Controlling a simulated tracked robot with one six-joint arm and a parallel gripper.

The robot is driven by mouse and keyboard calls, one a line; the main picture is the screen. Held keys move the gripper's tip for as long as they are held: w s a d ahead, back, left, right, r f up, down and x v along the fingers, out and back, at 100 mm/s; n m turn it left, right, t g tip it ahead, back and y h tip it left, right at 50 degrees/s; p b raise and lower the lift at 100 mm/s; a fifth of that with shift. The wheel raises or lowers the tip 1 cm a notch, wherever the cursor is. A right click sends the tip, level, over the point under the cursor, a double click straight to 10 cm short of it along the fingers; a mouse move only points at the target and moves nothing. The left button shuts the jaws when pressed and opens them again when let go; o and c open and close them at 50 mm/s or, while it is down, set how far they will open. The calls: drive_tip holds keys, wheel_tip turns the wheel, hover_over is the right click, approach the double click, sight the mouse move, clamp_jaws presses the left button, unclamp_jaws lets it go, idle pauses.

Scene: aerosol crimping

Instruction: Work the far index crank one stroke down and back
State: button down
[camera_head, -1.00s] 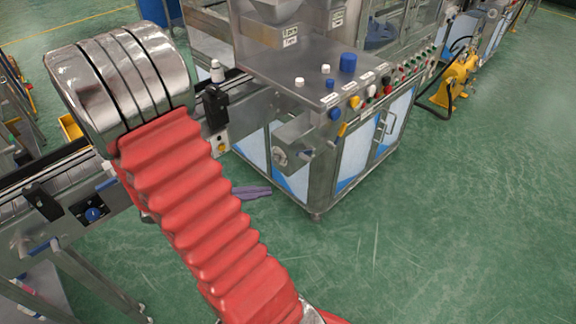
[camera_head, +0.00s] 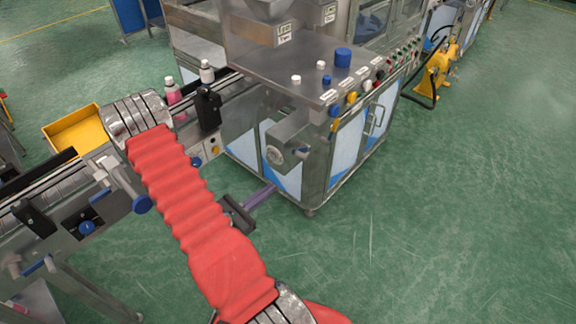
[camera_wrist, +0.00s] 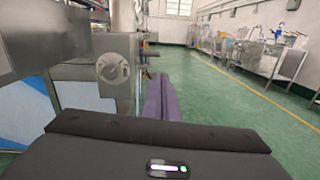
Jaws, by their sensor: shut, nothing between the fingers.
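A steel box with a round hub plate (camera_head: 275,156) juts from the near side of the crimping machine. The hub plate also shows in the wrist view (camera_wrist: 112,67), left of my fingers. I take this to be the far index crank, but its handle is not clear to see. My gripper (camera_head: 270,188) has purple fingers, shut together and empty. They point toward the machine, below and in front of the box, and look apart from it. In the wrist view my gripper (camera_wrist: 160,80) points ahead, right of and below the hub plate.
The machine's cabinet (camera_head: 345,155) has knobs and buttons along its panel edge. A conveyor (camera_head: 50,205) runs at the left with bottles (camera_head: 207,72) on it. A yellow bin (camera_head: 75,130) lies behind it. A yellow device (camera_head: 436,70) stands far right. The green floor at right is clear.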

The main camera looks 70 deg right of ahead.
drive_tip(key=f, duration=0.1)
drive_tip(key=f+n, duration=0.1)
drive_tip(key=f+t, duration=0.1)
drive_tip(key=shift+w+d+f+n+h, duration=0.1)
drive_tip(key=shift+d+f+n+h, duration=0.05)
drive_tip(key=shift+d+n+h, duration=0.2)
drive_tip(key=r+x, duration=0.2)
drive_tip(key=x, duration=1)
drive_tip(key=shift+d+r, duration=0.35)
drive_tip(key=shift+r, duration=0.05)
